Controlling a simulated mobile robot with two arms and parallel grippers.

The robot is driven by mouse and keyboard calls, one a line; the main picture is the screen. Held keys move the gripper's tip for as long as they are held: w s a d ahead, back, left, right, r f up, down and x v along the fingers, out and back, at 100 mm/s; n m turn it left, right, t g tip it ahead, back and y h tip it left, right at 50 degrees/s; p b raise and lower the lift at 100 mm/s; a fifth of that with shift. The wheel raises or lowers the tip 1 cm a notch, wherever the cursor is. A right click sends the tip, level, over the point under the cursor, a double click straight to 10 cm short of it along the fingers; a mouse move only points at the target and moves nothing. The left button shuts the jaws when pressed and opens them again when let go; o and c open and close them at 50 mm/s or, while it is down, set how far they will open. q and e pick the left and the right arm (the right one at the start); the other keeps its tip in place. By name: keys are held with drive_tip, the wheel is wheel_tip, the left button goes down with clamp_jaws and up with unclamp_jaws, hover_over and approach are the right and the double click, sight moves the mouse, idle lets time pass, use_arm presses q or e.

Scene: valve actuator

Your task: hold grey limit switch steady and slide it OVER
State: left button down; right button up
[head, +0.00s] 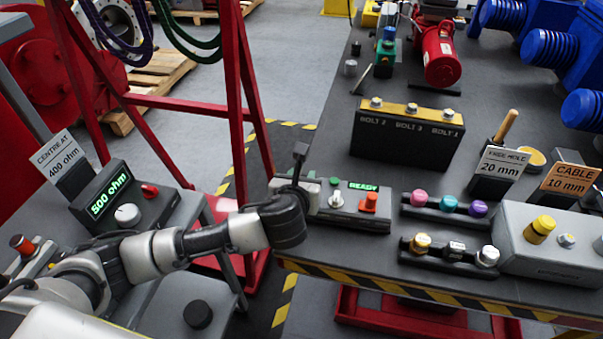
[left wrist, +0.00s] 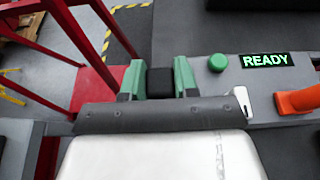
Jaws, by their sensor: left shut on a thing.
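My left gripper (left wrist: 159,80) shows in the left wrist view with its two green fingers shut on a small dark block (left wrist: 160,84). I cannot tell for certain that this block is the grey limit switch; no other thing stands out as that switch. In the head view my left arm reaches in from the left, and its dark wrist (head: 284,222) is at the left end of the grey box with the READY sign (head: 350,207). There the wrist hides most of the fingers and the held block. My right gripper is not in view.
The READY box carries a green button (left wrist: 217,62), a silver lever (left wrist: 243,102) and an orange-red knob (head: 369,201). Trays of coloured knobs (head: 447,206) and a grey box (head: 555,245) stand to the right. A 500 ohm meter (head: 118,198) sits at left.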

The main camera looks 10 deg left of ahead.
use_arm(q)
drive_tip(key=shift+f, duration=0.5)
idle(1.2)
